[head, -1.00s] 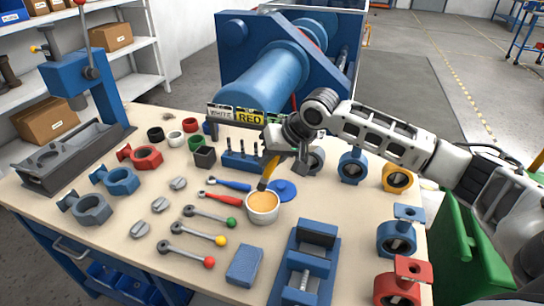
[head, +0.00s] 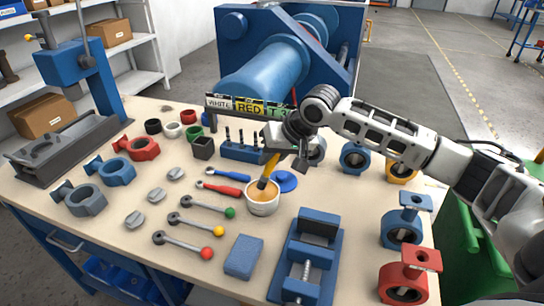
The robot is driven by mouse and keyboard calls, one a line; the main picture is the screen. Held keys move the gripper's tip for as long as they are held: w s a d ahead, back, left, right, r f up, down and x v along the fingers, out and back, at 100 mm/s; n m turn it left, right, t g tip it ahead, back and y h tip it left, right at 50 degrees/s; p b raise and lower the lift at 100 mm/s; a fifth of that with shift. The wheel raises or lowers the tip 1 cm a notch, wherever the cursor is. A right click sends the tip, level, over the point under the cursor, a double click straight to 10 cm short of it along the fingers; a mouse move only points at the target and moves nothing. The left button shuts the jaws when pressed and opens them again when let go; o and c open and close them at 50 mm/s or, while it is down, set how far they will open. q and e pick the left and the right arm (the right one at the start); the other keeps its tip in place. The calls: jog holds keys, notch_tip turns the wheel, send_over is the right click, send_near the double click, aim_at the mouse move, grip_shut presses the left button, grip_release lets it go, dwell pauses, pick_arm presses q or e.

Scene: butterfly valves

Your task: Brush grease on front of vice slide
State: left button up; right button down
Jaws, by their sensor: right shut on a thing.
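The blue vice (head: 308,262) stands at the front of the table, with a screw and slide between its blocks. A white pot of orange-tan grease (head: 263,203) stands behind it, to its left. My right gripper (head: 275,150) is shut on a brush with a yellow handle (head: 270,165). The brush points down and its dark lower end is at the grease inside the pot. The bristle tips are hidden in the pot. My left gripper is not in view.
A blue lid (head: 286,182) lies beside the pot. Levers with coloured knobs (head: 197,225) and a blue block (head: 244,256) lie to the left. Blue and red valve bodies (head: 404,275) stand on the right. A label sign (head: 248,106) stands behind my gripper.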

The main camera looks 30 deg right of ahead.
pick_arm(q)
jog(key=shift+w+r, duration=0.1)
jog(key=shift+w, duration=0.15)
pick_arm(e)
jog(key=shift+f, duration=0.15)
jog(key=shift+f, duration=0.45)
dwell(0.3)
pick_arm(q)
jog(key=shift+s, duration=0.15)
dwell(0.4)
